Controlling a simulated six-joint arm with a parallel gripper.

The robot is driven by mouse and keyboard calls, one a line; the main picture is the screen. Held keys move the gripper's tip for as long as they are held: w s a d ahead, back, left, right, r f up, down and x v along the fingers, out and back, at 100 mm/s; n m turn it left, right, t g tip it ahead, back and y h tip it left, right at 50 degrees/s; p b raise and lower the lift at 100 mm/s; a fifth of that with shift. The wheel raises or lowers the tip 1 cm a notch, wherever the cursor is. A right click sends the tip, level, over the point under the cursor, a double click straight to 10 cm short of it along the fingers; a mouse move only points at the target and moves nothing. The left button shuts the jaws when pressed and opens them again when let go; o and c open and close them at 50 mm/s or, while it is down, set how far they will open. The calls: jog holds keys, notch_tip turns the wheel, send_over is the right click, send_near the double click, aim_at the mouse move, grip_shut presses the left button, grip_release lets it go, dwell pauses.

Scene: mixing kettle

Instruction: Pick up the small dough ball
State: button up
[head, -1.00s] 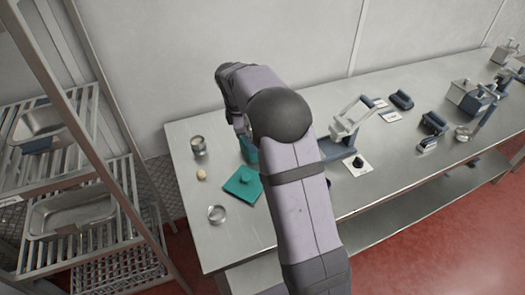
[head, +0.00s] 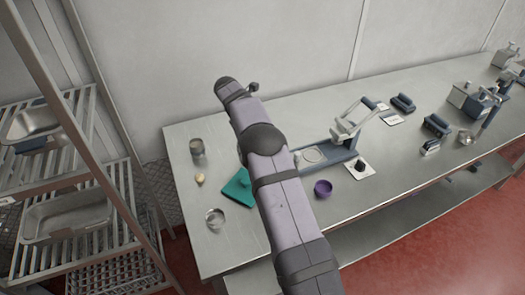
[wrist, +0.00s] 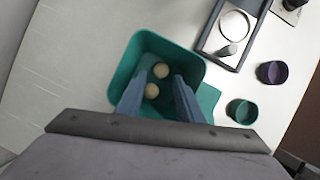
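Two pale dough balls, one farther (wrist: 161,71) and one nearer (wrist: 152,90), lie inside a teal open bin (wrist: 128,66) in the wrist view. I cannot tell clearly which is smaller. My gripper (wrist: 153,84) is open above the bin, with one finger on each side of the nearer ball; I cannot tell the height between them. In the head view another pale ball (head: 200,179) lies on the table, left of the teal lid (head: 238,188).
A metal can (head: 197,147) and a metal ring (head: 215,217) stand near the table's left end. A purple bowl (head: 323,188) and a press-like device (head: 345,135) are right of my arm. A teal cup (wrist: 242,110) also shows in the wrist view.

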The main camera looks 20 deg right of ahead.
jog(key=shift+s+p+x, duration=0.2)
jog(key=shift+p+x, duration=1.2)
jog(key=shift+x, duration=1.6)
jog(key=c, duration=0.8)
